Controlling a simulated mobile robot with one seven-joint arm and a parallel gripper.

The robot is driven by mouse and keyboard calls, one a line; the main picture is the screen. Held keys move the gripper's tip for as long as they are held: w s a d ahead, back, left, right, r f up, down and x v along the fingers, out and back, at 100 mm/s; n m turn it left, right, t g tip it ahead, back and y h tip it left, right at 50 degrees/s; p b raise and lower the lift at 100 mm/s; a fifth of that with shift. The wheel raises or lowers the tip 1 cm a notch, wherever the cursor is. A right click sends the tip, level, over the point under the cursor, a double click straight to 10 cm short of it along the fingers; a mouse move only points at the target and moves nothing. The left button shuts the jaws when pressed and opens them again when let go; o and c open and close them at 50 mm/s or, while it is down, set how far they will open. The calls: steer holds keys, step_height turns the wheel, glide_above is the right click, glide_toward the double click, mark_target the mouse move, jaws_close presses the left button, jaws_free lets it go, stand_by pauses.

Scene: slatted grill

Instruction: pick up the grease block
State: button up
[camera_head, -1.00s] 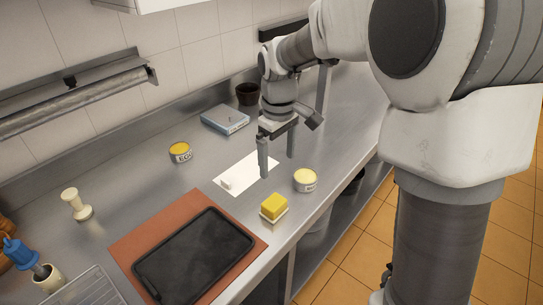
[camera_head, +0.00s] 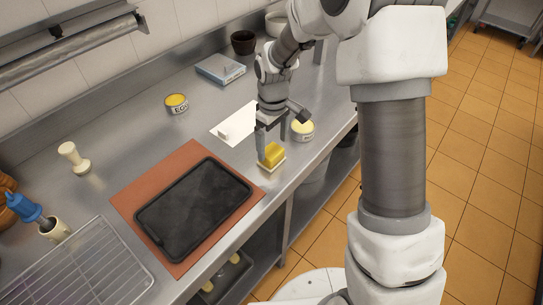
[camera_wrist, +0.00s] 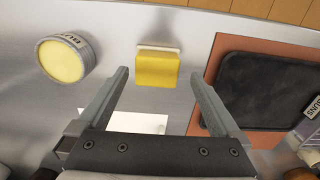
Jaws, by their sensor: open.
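The grease block is a yellow block (camera_head: 271,154) on a small white base near the front edge of the steel counter. In the wrist view the yellow block (camera_wrist: 157,69) lies ahead, between the lines of the two fingers and beyond their tips. My gripper (camera_head: 270,140) is open and empty, just above and beside the block in the head view, partly overlapping it. In the wrist view both fingertips of my gripper (camera_wrist: 160,75) show apart, with nothing between them. I cannot tell the exact height gap.
A round yellow-topped tin (camera_head: 302,130) stands close to the block; it also shows in the wrist view (camera_wrist: 65,60). A black griddle plate (camera_head: 193,207) lies on a reddish mat (camera_head: 129,200) to the left. White paper (camera_head: 236,122) lies behind. A second tin (camera_head: 177,103) stands farther back.

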mark_target(272, 151)
steer(key=f, duration=0.5)
steer(key=shift+w+a, duration=0.15)
steer(key=shift+w, duration=0.25)
steer(key=c, duration=1.2)
steer(key=shift+r, duration=0.15)
steer(key=shift+c, duration=0.2)
steer(key=shift+r, duration=0.25)
steer(key=r, duration=0.3)
steer(key=shift+d+r, duration=0.3)
steer(key=shift+r, duration=0.1)
steer(key=s+d+r, duration=0.5)
steer(key=d+r, duration=0.1)
steer(key=d, duration=0.4)
steer(key=shift+r, duration=0.2)
